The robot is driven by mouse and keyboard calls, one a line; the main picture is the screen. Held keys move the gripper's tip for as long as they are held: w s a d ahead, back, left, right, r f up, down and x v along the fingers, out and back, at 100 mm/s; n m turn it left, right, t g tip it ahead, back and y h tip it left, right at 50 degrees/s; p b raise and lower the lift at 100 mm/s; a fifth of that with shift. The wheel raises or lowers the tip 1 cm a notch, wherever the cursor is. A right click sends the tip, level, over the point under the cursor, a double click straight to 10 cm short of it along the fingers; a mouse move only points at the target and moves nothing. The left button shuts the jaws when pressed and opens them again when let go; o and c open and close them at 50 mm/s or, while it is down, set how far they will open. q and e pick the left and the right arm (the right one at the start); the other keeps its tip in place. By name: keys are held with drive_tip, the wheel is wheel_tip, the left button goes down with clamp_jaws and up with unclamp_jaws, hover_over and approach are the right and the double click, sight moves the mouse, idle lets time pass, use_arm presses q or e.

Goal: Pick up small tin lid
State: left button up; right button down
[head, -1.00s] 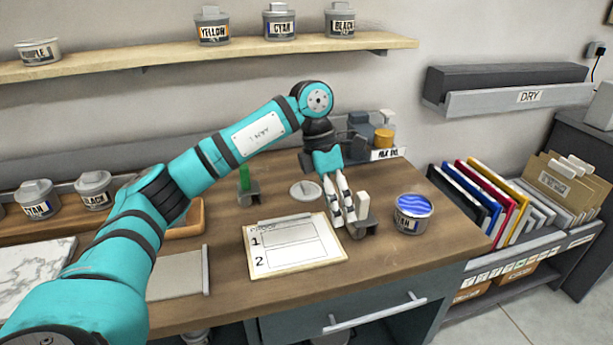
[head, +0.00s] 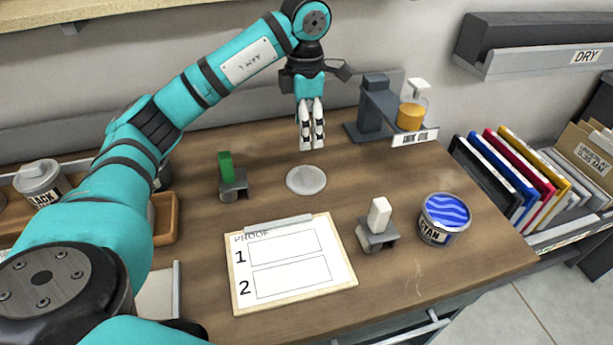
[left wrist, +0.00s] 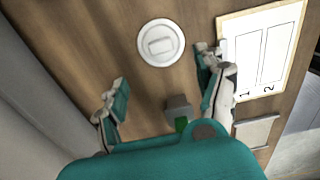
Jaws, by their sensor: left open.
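The small tin lid (head: 306,180) is a round, light grey disc lying flat on the wooden table, behind the proof board. It also shows in the left wrist view (left wrist: 161,43), with a raised block at its centre. My left gripper (head: 312,147) points down just behind and above the lid in the head view, apart from it. In the left wrist view its fingers (left wrist: 163,70) are spread wide and empty, and the lid lies beyond the tips. My right gripper does not show.
The proof board (head: 290,265) lies in front of the lid. A green-handled tool on a stand (head: 226,170) is to its left. A white-handled one (head: 379,222) and the open cyan ink tin (head: 444,220) are to the right. The ink oil rack (head: 372,105) stands behind.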

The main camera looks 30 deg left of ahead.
sight(306, 172)
use_arm(q)
wheel_tip(306, 172, down, 4)
drive_tip(key=shift+p, duration=0.4)
wheel_tip(306, 172, down, 3)
drive_tip(key=shift+a, duration=0.1)
drive_tip(key=shift+f, duration=0.25)
drive_tip(key=shift+f+p, duration=0.35)
drive_tip(key=shift+p, duration=0.1)
wheel_tip(306, 172, down, 4)
drive_tip(key=shift+r+p, duration=0.2)
drive_tip(key=shift+p, duration=0.35)
drive_tip(key=shift+f, duration=0.4)
drive_tip(key=shift+d, duration=0.2)
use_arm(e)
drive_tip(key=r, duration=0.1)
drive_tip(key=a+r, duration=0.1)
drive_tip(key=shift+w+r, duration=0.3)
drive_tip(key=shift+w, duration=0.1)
